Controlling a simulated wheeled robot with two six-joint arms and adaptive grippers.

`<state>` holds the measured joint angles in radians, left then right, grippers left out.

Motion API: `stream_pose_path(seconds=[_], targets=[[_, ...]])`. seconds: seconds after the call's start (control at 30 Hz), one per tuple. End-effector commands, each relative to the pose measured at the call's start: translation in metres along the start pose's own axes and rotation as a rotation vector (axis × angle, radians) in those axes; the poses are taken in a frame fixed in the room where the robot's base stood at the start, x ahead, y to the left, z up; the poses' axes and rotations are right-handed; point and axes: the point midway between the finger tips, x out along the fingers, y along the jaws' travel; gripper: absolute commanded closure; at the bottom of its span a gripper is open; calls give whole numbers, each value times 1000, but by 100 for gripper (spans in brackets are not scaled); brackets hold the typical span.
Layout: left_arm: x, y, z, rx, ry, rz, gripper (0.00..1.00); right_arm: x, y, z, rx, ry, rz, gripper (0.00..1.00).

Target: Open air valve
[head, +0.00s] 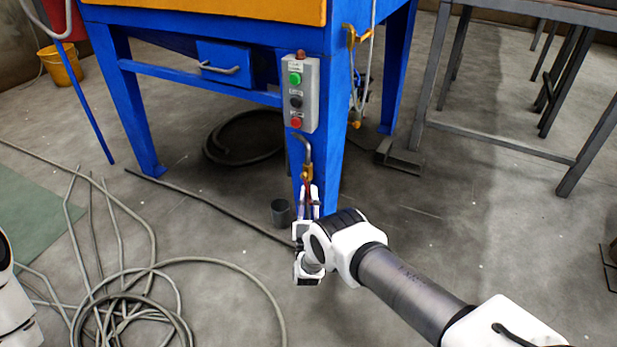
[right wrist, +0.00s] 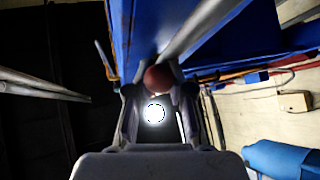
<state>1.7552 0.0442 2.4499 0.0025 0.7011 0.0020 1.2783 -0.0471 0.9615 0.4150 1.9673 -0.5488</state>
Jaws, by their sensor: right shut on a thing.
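The air valve (head: 307,173) is a small brass-coloured fitting below a grey bent pipe on the front blue leg of the machine. Its red handle (head: 308,197) hangs down between the fingers of my right gripper (head: 309,191). In the right wrist view, the rounded red end of the handle (right wrist: 158,77) sits between the two fingertips, and my right gripper (right wrist: 158,92) is shut on it. The fingers partly hide the handle. My left gripper is out of view; only a white part of my left arm shows at the left edge.
A grey control box (head: 302,93) with green, black and red buttons is above the valve. Coiled hoses (head: 127,318) lie at lower left. A metal table frame (head: 497,147) stands at right.

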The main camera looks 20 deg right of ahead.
Motion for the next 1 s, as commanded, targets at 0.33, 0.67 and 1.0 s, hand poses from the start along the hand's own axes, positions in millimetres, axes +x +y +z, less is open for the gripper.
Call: stream_pose_path(seconds=[0.33, 0.67, 1.0], targets=[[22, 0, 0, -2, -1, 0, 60, -1, -17, 9, 161, 42, 156, 100], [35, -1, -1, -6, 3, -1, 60, 8, -23, 10, 212, 54, 207, 100], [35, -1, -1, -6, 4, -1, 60, 10, -24, 9, 215, 54, 208, 100]])
